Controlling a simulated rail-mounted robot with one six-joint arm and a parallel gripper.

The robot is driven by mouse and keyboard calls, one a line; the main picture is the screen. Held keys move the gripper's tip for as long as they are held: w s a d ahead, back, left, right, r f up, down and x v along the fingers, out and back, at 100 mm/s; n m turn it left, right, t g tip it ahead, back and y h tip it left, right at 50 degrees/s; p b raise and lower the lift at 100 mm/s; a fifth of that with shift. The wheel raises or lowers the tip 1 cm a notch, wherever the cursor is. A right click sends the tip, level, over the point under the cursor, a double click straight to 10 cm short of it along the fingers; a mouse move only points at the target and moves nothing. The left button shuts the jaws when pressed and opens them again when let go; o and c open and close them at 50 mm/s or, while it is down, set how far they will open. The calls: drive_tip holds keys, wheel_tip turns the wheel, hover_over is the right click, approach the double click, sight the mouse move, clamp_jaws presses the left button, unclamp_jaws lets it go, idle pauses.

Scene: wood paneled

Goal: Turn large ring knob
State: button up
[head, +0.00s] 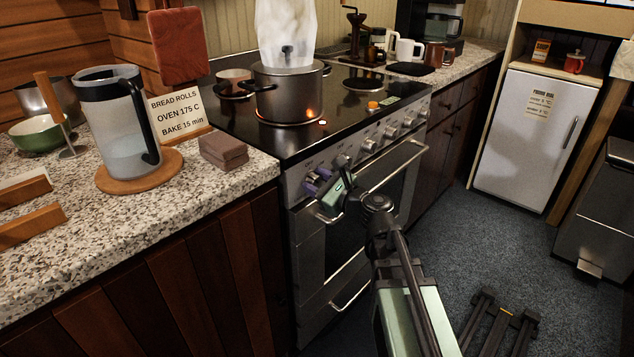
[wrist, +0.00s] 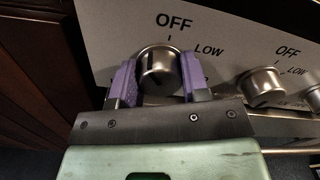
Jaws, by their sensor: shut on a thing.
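My gripper (wrist: 156,78) has its two purple fingers on either side of the leftmost round metal knob (wrist: 160,64) on the stove's front panel, shut on it. "OFF" is printed above this knob and "LOW" to its upper right. A dark mark shows on the knob's face; its exact pointing is hard to read. In the head view my gripper (head: 318,181) is at the left end of the knob row, and its fingers mostly hide the held knob. I cannot read a ring label for it.
A second knob (wrist: 262,84) sits just right of my gripper, with more knobs (head: 392,132) along the panel. The oven handle (head: 400,166) runs below. A steaming pot (head: 290,95) stands on a glowing ring. The counter (head: 230,190) is left of the stove.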

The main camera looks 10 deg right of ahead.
drive_tip(key=n, duration=0.7)
drive_tip(key=shift+s+a+f, duration=0.1)
drive_tip(key=n, duration=0.7)
drive_tip(key=shift+f+n, duration=0.1)
drive_tip(key=shift+n, duration=0.2)
drive_tip(key=n, duration=0.3)
drive_tip(key=shift+n, duration=0.3)
drive_tip(key=n, duration=0.3)
drive_tip(key=shift+f+n, duration=0.1)
drive_tip(key=shift+n, duration=0.2)
drive_tip(key=n, duration=0.6)
drive_tip(key=shift+n, duration=0.3)
drive_tip(key=o, duration=0.9)
